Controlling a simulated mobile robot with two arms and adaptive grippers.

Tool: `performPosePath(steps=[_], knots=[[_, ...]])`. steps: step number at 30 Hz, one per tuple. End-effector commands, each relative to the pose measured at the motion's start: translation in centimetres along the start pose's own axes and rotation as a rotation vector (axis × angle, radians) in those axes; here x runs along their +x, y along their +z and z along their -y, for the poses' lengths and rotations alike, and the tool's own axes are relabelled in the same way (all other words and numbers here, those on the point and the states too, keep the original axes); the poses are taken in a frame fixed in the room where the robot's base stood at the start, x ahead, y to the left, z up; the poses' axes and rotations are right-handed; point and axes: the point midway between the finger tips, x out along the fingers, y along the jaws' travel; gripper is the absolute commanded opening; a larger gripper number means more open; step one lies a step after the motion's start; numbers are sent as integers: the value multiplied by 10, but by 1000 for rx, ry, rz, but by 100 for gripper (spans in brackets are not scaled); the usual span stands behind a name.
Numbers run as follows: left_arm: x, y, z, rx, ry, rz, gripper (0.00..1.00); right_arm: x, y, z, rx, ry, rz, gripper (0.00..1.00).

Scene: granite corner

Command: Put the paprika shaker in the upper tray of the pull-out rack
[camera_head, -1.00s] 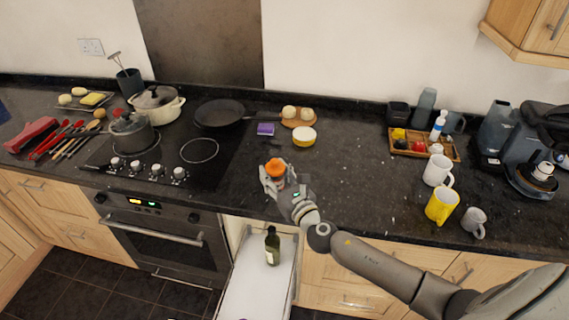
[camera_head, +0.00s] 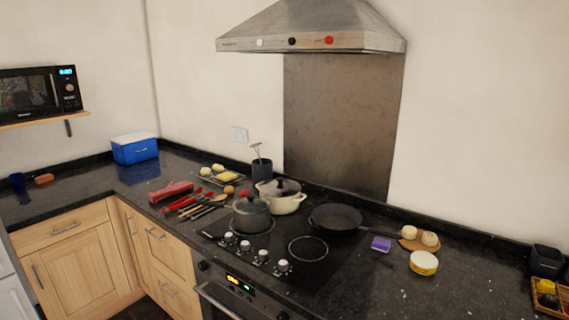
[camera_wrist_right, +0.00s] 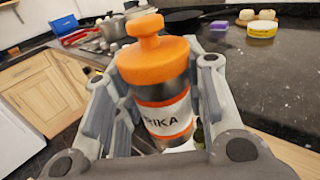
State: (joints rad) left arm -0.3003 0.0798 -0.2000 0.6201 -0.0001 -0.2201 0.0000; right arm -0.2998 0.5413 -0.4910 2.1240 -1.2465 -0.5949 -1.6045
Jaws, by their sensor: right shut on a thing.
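The paprika shaker (camera_wrist_right: 164,101) has an orange cap, a dark body and a label ending in "RIKA". In the right wrist view it is held between the fingers of my right gripper (camera_wrist_right: 160,68), which is shut on it. The shaker looks nearly upright, with its cap toward the camera's top. The gripper is near the counter's front edge. Neither gripper shows in the head view. The pull-out rack is outside the head view and cannot be made out clearly behind the shaker in the wrist view. My left gripper is not in view.
The black counter (camera_head: 345,285) carries a frying pan (camera_head: 336,218), a cream pot (camera_head: 281,196), a grey pot (camera_head: 251,215), a purple sponge (camera_head: 381,244) and a yellow tub (camera_head: 423,263). The oven (camera_head: 225,297) and wooden cupboards (camera_head: 85,256) are below. A range hood (camera_head: 312,27) hangs above.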

Motion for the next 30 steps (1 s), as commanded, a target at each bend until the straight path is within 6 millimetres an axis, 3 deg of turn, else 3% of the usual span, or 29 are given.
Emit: performPosePath(steps=[1, 6, 12, 18, 30], knots=[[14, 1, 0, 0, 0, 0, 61, -15, -10, -2, 3, -6, -2, 0], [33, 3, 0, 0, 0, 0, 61, -53, -12, -5, 6, -30, 0, 0], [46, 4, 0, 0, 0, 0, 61, -82, -7, -4, 7, -56, 3, 0], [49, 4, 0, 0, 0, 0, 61, -91, -2, -2, 9, -70, 5, 0], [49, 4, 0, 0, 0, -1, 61, -91, -2, -2, 8, -69, 5, 0]])
